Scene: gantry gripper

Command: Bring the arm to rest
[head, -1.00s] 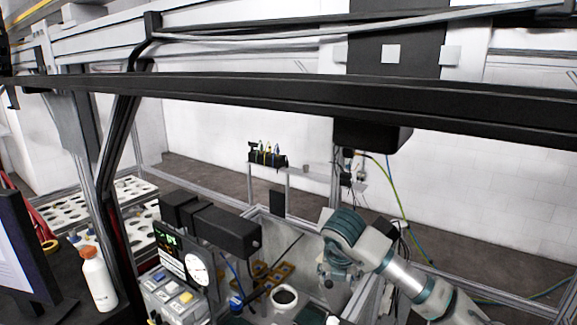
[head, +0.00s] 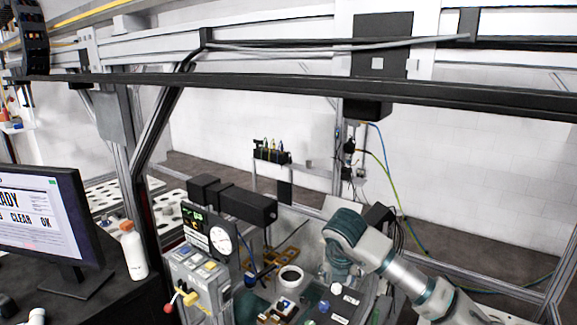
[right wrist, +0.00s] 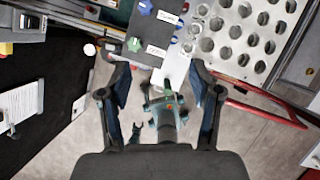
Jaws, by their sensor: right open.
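My right arm comes in from the lower right of the head view, grey with teal joints, bent at the elbow over the bench. Its gripper is hidden or out of frame there. In the right wrist view my right gripper (right wrist: 162,78) has its two dark fingers spread wide, with nothing between them. Below the fingers are the grey floor and some teal and grey parts that look like my own body. No left gripper can be made out.
A monitor (head: 40,222) and white bottle (head: 132,250) stand left. A perforated rack (right wrist: 240,35) is beyond the right gripper.

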